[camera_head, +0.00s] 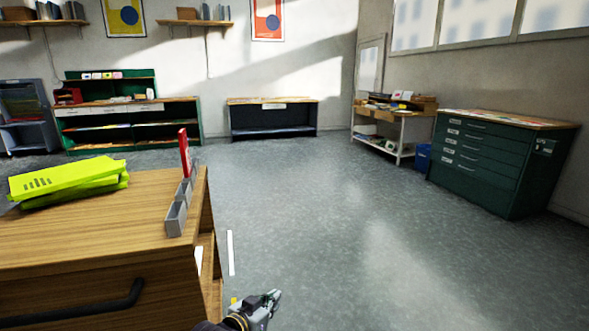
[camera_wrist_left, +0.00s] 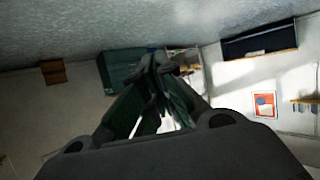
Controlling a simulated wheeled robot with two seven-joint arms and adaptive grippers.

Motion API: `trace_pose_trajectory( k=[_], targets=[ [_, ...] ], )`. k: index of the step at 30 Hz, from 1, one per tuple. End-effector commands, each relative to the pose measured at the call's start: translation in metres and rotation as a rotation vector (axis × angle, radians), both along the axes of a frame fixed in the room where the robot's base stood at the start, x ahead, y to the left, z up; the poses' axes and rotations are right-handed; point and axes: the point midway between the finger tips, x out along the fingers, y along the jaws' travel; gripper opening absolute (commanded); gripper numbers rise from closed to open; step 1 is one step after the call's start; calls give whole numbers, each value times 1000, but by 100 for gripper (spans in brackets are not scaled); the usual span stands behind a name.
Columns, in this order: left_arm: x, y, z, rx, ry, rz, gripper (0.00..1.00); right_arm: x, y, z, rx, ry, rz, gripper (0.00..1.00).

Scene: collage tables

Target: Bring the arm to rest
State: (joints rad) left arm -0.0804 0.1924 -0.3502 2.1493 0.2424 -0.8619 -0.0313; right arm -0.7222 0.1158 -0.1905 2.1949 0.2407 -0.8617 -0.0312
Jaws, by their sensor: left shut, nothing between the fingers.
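My left gripper (camera_head: 273,298) is low at the bottom centre of the head view, right of the wooden cabinet (camera_head: 90,235) and over the open floor. In the left wrist view its fingers (camera_wrist_left: 158,68) are shut with nothing between them. The wrist picture is tilted, with the floor at the top. My right gripper is not in either view.
Yellow-green packs (camera_head: 70,180) and a grey divided holder (camera_head: 176,215) with a red card (camera_head: 184,152) are on the cabinet top. A green drawer cabinet (camera_head: 490,165) stands far right, a white trolley (camera_head: 385,135) beside it. The grey floor (camera_head: 330,220) between is clear.

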Motion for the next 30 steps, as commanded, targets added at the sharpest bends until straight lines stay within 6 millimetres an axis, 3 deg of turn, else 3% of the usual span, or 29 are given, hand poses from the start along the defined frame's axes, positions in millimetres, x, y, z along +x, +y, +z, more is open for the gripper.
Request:
trace_pose_trajectory(
  k=[17,30],
  targets=[
    [-71,58,-99,-29,216,131,0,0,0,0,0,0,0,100],
    [-158,70,-183,-28,425,171,0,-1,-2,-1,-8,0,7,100]
  ],
)
